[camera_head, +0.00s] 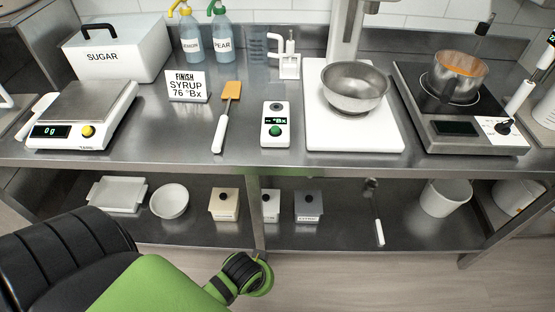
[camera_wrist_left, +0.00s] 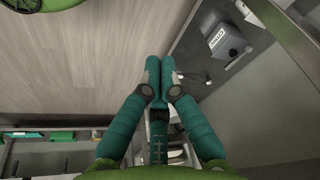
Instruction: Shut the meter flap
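The meter (camera_head: 276,134) is a small white upright-rectangular device lying on the steel counter. It has a dark display reading °Bx, a green button and a dark round spot at its far end. I cannot make out a raised flap on it; the flap's position is too small to tell. My left gripper (camera_wrist_left: 160,66) shows in the left wrist view with its two teal fingers together and nothing visible between them. It is over the floor beside the lower shelf, away from the meter. My right gripper is not in view.
A spatula (camera_head: 227,109) lies left of the meter. A steel bowl (camera_head: 354,88) on a white base stands to its right. The syrup sign (camera_head: 187,86), scale (camera_head: 82,114) and cooker (camera_head: 457,130) are farther off. The lower shelf (camera_head: 345,231) holds several containers.

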